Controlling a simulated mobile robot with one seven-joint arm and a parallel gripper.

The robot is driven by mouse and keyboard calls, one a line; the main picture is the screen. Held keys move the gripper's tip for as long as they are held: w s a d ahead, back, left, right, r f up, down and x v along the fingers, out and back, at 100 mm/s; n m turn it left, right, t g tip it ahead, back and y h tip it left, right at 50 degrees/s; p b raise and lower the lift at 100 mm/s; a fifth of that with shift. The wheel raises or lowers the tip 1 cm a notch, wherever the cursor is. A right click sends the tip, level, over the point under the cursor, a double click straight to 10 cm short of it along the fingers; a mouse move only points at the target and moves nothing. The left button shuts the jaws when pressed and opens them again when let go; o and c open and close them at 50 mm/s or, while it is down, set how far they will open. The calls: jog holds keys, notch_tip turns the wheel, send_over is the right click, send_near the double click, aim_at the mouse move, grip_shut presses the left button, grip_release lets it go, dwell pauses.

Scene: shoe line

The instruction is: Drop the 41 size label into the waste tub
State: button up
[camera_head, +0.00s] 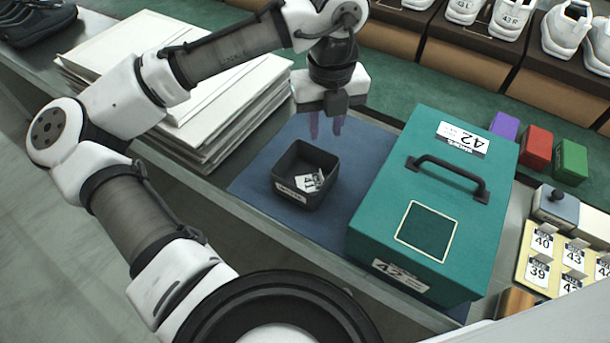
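A small dark grey open tub (303,158) stands on the blue mat, with a pale strip of lettering on its front too small to read. A white label (312,180) with dark print lies inside the tub on its floor; I cannot read its number. My gripper (326,126) points down just behind and above the tub. Its two purple fingers are apart, and nothing shows between them. The teal box (478,230) to the right of the tub bears a 42 label (462,139) on its lid and another 42 label (401,275) on its front side.
Stacked white boards (150,45) lie left of the tub. A yellow card with size labels (545,270), including 40, 43 and 39, lies at the right. Purple, red and green blocks (537,147) stand behind it. Shoes (508,18) sit on boxes at the back.

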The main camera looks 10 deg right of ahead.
notch_tip(320, 180, up, 7)
dwell(0.3)
jog(key=shift+f, duration=0.1)
